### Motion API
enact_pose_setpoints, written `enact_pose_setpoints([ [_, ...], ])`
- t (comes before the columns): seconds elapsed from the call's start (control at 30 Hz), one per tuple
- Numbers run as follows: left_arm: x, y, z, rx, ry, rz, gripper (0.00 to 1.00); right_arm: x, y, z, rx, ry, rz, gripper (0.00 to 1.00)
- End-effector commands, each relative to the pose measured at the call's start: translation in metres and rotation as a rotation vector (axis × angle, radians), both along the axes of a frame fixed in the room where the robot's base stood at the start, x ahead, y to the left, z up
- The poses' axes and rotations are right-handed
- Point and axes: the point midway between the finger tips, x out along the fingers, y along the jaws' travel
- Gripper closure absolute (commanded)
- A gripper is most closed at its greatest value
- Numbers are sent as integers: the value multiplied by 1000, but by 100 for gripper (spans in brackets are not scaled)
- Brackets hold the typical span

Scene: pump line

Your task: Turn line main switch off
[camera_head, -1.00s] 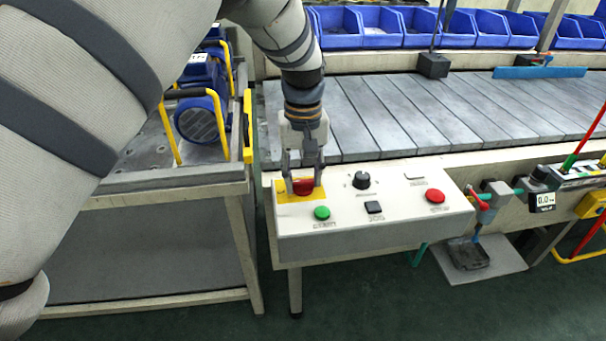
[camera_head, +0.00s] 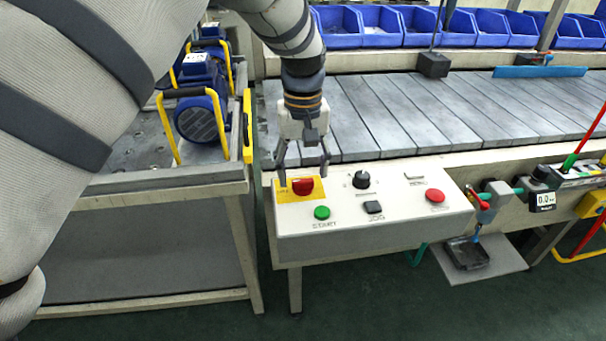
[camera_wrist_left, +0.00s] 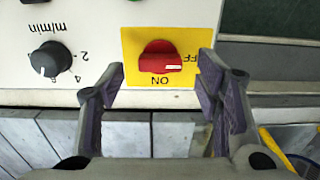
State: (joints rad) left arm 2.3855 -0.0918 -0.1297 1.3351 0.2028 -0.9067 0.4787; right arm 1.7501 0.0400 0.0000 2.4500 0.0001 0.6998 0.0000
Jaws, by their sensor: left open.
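The line main switch (camera_head: 303,187) is a red rotary knob on a yellow plate at the left of the pale control box (camera_head: 350,243). In the left wrist view the knob (camera_wrist_left: 160,58) is upside down to me. Its white-marked end points right, toward the partly hidden OFF label; ON is printed below it in the picture. My left gripper (camera_head: 303,177) is above the switch, with its fingers spread wide on either side and apart from the knob. It is open and empty. My right gripper is not in view.
The box also has a green START button (camera_head: 322,213), a black speed knob (camera_head: 362,180), a black button (camera_head: 373,207) and a red button (camera_head: 435,196). A slatted conveyor (camera_head: 420,115) runs behind it. A cart (camera_head: 150,184) with blue pumps stands at left.

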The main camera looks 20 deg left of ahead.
Motion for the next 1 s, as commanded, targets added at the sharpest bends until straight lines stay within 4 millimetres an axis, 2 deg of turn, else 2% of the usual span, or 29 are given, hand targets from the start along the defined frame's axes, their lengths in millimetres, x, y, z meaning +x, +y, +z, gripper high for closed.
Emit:
enact_pose_setpoints([
  [0.03,1,0,15,1,-8,0,42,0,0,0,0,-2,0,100],
  [0.2,1,0,62,0,-6,-1,42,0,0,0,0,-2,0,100],
  [0.3,1,0,82,1,-4,0,42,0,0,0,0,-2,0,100],
  [0.4,0,0,95,0,-1,0,42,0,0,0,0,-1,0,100],
  [0.53,0,0,100,0,0,1,42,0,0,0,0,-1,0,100],
  [1.0,0,0,100,0,0,0,42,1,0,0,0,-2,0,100],
])
